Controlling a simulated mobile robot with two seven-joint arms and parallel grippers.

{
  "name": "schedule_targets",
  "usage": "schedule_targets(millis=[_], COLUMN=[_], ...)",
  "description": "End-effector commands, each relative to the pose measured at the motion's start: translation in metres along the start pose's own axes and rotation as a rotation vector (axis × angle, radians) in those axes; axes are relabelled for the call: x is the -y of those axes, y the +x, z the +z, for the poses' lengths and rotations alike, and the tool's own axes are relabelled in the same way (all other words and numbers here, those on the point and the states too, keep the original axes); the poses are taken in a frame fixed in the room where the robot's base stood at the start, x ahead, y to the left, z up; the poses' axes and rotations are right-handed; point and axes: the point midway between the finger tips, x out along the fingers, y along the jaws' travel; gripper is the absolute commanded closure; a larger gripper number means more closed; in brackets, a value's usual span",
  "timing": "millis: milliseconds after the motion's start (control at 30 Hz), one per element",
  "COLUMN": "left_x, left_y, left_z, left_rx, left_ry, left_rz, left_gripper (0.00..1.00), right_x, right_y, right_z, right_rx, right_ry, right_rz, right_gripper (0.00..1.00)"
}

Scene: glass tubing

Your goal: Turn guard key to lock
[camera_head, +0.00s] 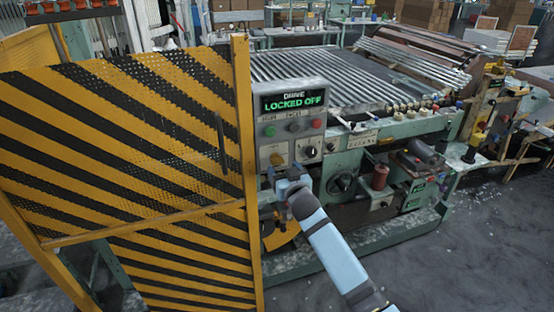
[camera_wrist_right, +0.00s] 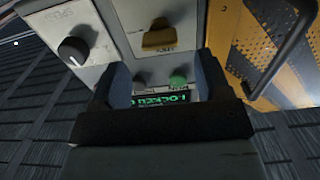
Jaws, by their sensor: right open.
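The guard key (camera_wrist_right: 158,38) is a brass-yellow piece on the front of the grey control panel (camera_head: 262,152). It also shows in the head view as a small yellowish spot (camera_head: 276,159) at the panel's lower left. My right gripper (camera_head: 281,174) is just below and in front of the key. In the right wrist view its two fingers (camera_wrist_right: 162,65) are spread and empty, with the key beyond their tips, apart from them. My left gripper is in neither view.
A yellow-and-black striped guard gate (camera_head: 130,150) with a dark handle (camera_head: 221,142) stands close left of the panel. A black dial (camera_head: 310,151) sits right of the key; several buttons are above. A roller machine (camera_head: 310,75) extends behind. The floor at right is clear.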

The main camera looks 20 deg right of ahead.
Motion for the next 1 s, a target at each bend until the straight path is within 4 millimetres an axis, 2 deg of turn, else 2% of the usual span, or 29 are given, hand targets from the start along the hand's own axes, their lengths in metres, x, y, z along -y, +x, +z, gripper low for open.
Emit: schedule_targets(millis=[100, 300, 433, 700, 733, 933, 1000], left_x=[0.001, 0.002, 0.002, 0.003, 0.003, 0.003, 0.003], left_y=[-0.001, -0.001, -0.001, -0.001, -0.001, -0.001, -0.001], left_z=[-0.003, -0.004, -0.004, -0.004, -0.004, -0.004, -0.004], left_rx=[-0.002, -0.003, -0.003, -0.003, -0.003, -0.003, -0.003], left_ry=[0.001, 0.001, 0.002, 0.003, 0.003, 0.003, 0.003], left_rz=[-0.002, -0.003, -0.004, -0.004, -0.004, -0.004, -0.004], left_gripper=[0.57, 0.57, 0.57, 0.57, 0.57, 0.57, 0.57], right_x=[0.000, 0.000, 0.000, 0.000, 0.000, 0.000, 0.000], right_y=[0.025, 0.051, 0.058, 0.059, 0.059, 0.059, 0.059], right_z=[-0.001, 0.000, 0.000, 0.000, 0.000, 0.000, 0.000], right_rx=[0.000, 0.000, 0.000, 0.001, 0.001, 0.000, 0.000], right_ry=[0.000, 0.000, 0.000, 0.000, 0.000, 0.000, 0.000], right_rz=[0.001, 0.001, 0.000, 0.000, 0.000, 0.000, 0.000], right_gripper=[0.30, 0.30, 0.30, 0.30, 0.32, 0.78, 0.79])
